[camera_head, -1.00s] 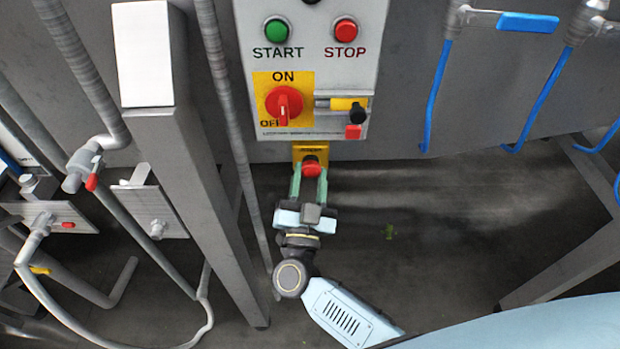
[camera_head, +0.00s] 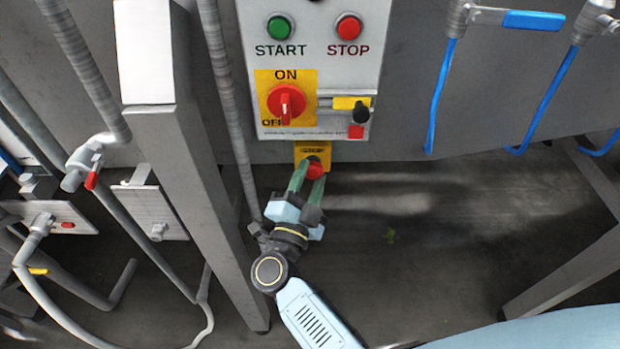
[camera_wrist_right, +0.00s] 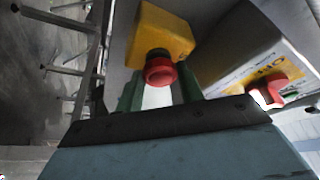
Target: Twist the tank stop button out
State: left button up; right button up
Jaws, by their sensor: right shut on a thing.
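The tank stop button is a red mushroom head (camera_head: 315,170) on a yellow box (camera_head: 313,150) below the control panel. My right gripper (camera_head: 306,180) reaches up to it from below, its green fingers on either side of the red head, shut on it. In the right wrist view the red button (camera_wrist_right: 160,71) sits in front of the yellow box (camera_wrist_right: 160,32), between the fingers (camera_wrist_right: 160,90). The gripper is tilted, its body to the lower left of the button. My left gripper is not in view.
The grey control panel (camera_head: 360,60) above carries a green START button (camera_head: 281,28), a red STOP button (camera_head: 349,28) and a red ON/OFF rotary switch (camera_head: 286,103). A grey post (camera_head: 205,190) stands close left of my right arm. Blue hoses (camera_head: 441,95) hang at the right.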

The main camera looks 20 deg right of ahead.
dwell(0.3)
jog(key=o, duration=1)
jog(key=shift+w, duration=0.1)
jog(key=shift+c, duration=0.2)
